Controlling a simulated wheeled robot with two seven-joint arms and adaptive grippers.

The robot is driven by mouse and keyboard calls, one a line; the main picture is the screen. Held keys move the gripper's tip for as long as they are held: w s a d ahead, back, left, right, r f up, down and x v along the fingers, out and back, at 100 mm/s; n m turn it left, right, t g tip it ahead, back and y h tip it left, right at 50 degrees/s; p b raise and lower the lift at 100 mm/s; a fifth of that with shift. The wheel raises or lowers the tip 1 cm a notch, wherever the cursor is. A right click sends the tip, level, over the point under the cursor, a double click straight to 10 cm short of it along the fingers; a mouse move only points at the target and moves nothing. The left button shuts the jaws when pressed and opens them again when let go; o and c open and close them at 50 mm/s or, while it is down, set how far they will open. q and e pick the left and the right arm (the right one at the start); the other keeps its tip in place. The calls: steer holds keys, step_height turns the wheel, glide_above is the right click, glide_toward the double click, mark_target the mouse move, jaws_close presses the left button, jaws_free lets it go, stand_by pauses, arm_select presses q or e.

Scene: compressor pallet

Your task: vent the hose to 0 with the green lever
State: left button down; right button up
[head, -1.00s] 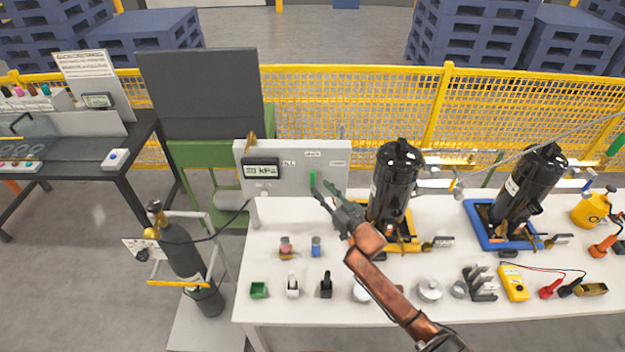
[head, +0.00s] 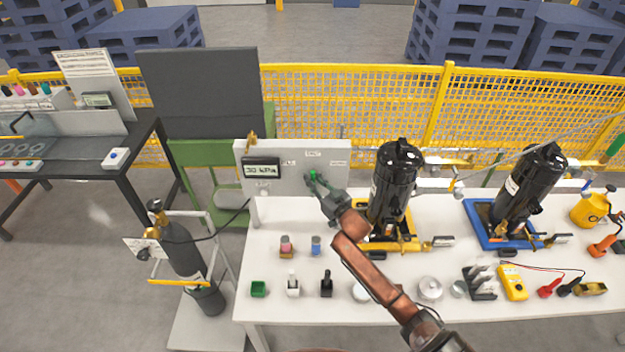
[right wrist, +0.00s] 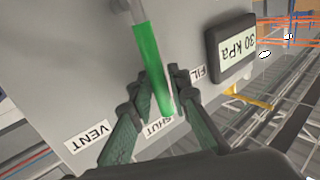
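The green lever (head: 313,175) is on the upright grey panel (head: 290,184) at the back of the white table. In the right wrist view the lever (right wrist: 149,60) points along the SHUT label (right wrist: 160,127), with the VENT label (right wrist: 88,138) to one side and the FILL label to the other. My right gripper (right wrist: 162,84) has its fingers on both sides of the lever near its end, close against it, and looks shut on it. The display (head: 262,168) reads 30 kPa; it also shows in the right wrist view (right wrist: 230,47). My left gripper is not in view.
A black compressor (head: 393,185) on a yellow base stands just right of my right gripper; another (head: 532,185) stands on a blue base. Small parts line the table's front. A dark gas cylinder (head: 183,250) with a hose stands left of the table.

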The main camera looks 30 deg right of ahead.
jaws_close()
stand_by(0.4)
